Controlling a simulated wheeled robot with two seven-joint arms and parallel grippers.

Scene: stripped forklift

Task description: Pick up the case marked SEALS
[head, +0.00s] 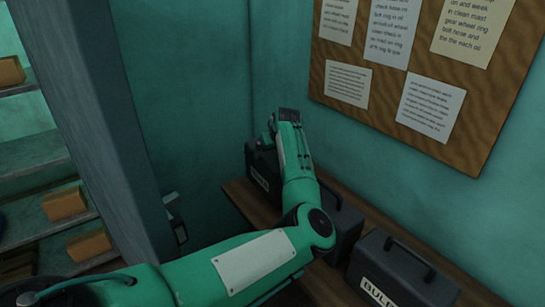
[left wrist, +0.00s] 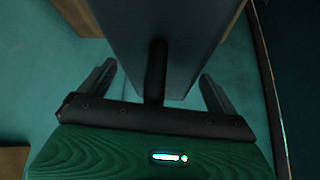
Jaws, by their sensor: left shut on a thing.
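A dark case (head: 262,172) with a pale label stands at the far end of the wooden shelf by the wall. Its lettering is too small to read surely, so I cannot tell whether it says SEALS. My left gripper (head: 288,116) is at the top of this far case, with my green arm covering part of it. In the left wrist view, a dark handle (left wrist: 157,78) runs between the fingers of my left gripper (left wrist: 157,70), with the flat case body (left wrist: 155,30) beyond. The gripper is shut on the case. My right gripper is not in view.
Another dark case (head: 342,222) stands behind my forearm, and a case with a label starting BUL (head: 395,278) is nearer. A notice board (head: 400,75) hangs above. A grey post (head: 95,110) and shelves with orange-brown boxes (head: 65,203) are at left.

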